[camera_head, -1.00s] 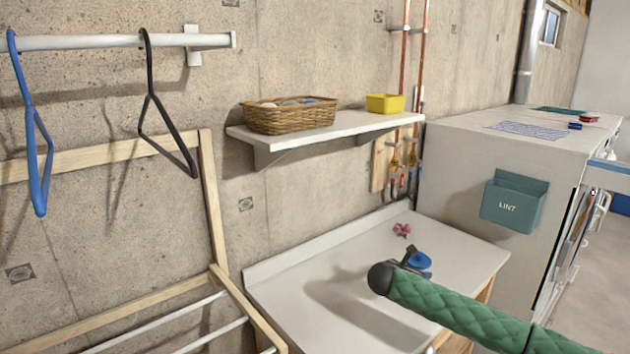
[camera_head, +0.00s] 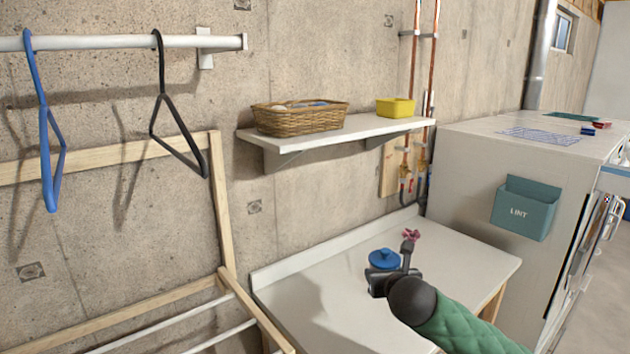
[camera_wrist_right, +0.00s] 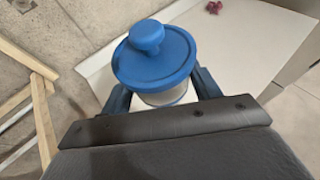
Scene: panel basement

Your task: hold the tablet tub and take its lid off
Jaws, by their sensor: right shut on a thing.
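The tablet tub has a pale, partly clear body (camera_wrist_right: 170,98) and a round blue lid (camera_head: 384,258) with a knob. The lid (camera_wrist_right: 152,66) sits on the tub in the right wrist view and hides most of the body. My right gripper (camera_head: 394,268) is shut on the tub, with one dark finger on either side of the body below the lid, as the right wrist view (camera_wrist_right: 163,92) shows. The tub looks about upright over the white worktop (camera_head: 330,290). I cannot tell whether its base touches the worktop. My left gripper is not in view.
A small pink object (camera_head: 411,235) lies behind the tub. Above are a wall shelf (camera_head: 340,134) with a wicker basket (camera_head: 300,119) and a yellow tub (camera_head: 395,107). A white appliance with a teal lint bin (camera_head: 526,208) stands right. A wooden rack (camera_head: 222,200) stands left.

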